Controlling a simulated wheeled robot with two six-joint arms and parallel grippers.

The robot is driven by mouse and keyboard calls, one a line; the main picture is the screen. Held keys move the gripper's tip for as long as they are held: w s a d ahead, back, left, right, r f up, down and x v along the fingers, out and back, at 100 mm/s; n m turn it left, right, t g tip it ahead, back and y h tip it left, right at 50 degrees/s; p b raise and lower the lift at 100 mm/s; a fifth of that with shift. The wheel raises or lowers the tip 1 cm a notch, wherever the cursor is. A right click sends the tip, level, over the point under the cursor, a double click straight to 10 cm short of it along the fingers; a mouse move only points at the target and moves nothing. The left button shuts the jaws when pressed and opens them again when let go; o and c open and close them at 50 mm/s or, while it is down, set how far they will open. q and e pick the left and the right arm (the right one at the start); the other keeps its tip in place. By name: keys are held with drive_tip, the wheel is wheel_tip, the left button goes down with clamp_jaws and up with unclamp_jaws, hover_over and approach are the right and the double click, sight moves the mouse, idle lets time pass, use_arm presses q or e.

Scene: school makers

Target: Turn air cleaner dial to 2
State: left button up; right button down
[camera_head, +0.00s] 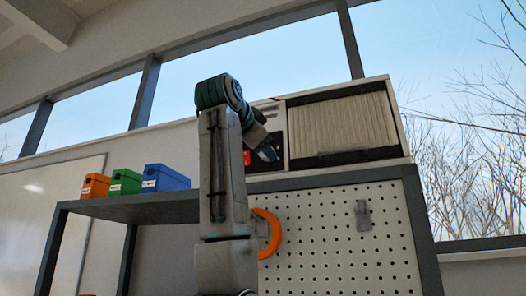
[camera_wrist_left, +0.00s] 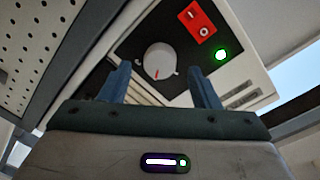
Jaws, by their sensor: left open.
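The air cleaner (camera_head: 345,126) is a white box with a pleated filter, on top of the grey shelf unit. In the left wrist view its black control panel (camera_wrist_left: 125,47) carries a round white dial (camera_wrist_left: 160,58) with a red pointer line toward the lower edge of the picture. The dial's numbers are too small to read. My left gripper (camera_wrist_left: 160,70) is open, its two blue fingers on either side of the dial in the picture; I cannot tell whether they touch it. In the head view my left gripper (camera_head: 265,150) is in front of the panel and hides the dial.
A red switch (camera_wrist_left: 201,22) and a lit green lamp (camera_wrist_left: 221,55) sit beside the dial. Orange (camera_head: 95,186), green (camera_head: 126,182) and blue (camera_head: 166,178) boxes stand on the shelf at left. Below the cleaner is a white pegboard (camera_head: 330,240) with an orange curved item (camera_head: 270,233).

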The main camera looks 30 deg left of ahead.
use_arm(q)
drive_tip(key=b+v, duration=0.3)
drive_tip(key=v, duration=0.6)
drive_tip(key=shift+w, duration=0.1)
